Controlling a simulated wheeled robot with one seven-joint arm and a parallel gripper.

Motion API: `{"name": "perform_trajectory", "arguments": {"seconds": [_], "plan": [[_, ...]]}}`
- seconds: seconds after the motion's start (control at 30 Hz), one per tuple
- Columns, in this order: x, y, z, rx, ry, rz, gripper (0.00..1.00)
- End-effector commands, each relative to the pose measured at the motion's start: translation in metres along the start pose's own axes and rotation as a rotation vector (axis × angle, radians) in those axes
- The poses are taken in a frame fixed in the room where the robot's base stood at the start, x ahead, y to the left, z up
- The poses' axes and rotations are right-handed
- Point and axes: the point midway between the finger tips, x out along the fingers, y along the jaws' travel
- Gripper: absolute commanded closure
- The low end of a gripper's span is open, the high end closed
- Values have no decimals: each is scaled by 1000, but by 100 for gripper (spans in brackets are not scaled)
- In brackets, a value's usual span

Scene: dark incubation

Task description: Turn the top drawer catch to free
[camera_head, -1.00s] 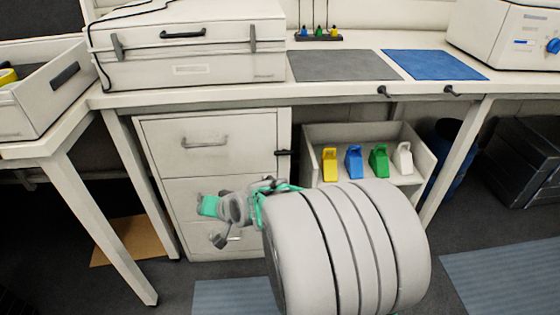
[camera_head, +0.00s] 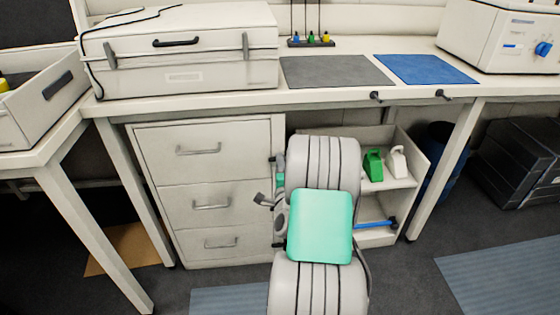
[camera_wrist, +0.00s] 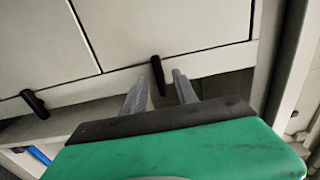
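The top drawer (camera_head: 205,150) of the white cabinet is shut in the head view. Its catch is hidden there behind my arm. In the wrist view the picture is turned, and the top drawer front (camera_wrist: 175,30) is at upper right. Its black catch (camera_wrist: 157,72) lies across the seam between drawer front and cabinet frame. My gripper (camera_wrist: 160,85) is open, with one grey finger on each side of the catch as seen. I cannot tell whether either finger touches it. A second black catch (camera_wrist: 35,103) sits on the neighbouring drawer, to the left.
The worktop edge is above the cabinet, with two black hooks (camera_head: 376,96) farther right. A white open shelf (camera_head: 416,150) with green and white bottles stands right of the cabinet, partly behind my arm. Free floor lies in front of the cabinet.

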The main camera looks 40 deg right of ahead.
Motion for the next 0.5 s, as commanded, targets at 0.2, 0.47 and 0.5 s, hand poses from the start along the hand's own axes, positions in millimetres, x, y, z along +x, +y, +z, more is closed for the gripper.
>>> {"name": "perform_trajectory", "arguments": {"seconds": [0.2,0.47,0.5], "plan": [[7,0,0,-2,0,0,65],[7,0,0,-1,0,0,77],[7,0,0,-1,0,0,80]]}}
